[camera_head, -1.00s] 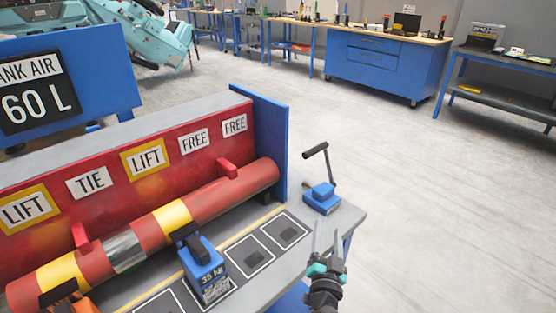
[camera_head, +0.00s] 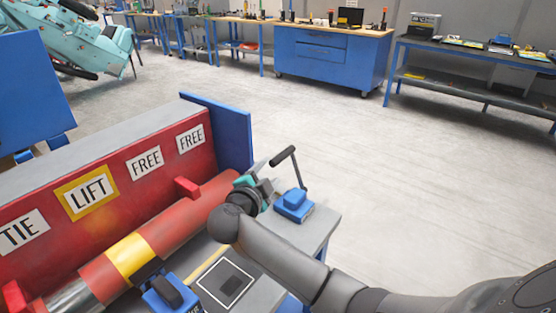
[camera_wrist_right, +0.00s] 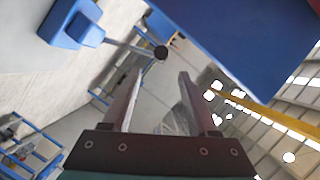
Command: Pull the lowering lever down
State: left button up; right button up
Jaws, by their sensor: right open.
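The lowering lever has a black handle (camera_head: 283,156) on a thin shaft that rises from a blue base (camera_head: 294,206) at the bench's right corner. My right gripper (camera_head: 262,188) is just left of the lever, partly hidden behind its own wrist. In the right wrist view my right gripper (camera_wrist_right: 160,75) is open and empty. The end of the lever's handle (camera_wrist_right: 160,53) shows just beyond the gap between the fingertips, and I see no contact. The lever's blue base (camera_wrist_right: 75,24) is at the upper left there. My left gripper is not in view.
A red and yellow cylinder (camera_head: 170,225) lies along the red panel with LIFT, TIE and FREE signs (camera_head: 145,162). A blue block (camera_head: 172,294) stands at the front of the bench. A blue end plate (camera_head: 232,135) rises behind the gripper. Open floor lies to the right.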

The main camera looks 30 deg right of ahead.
aim_at(280, 158)
jog(key=b+x, duration=0.2)
jog(key=x, duration=0.8)
jog(key=shift+w+d+f+b, duration=0.1)
jog(key=shift+w+d+b, duration=0.15)
jog(key=shift+b, duration=0.15)
jog(key=shift+a, duration=0.1)
grip_shut()
dwell(0.8)
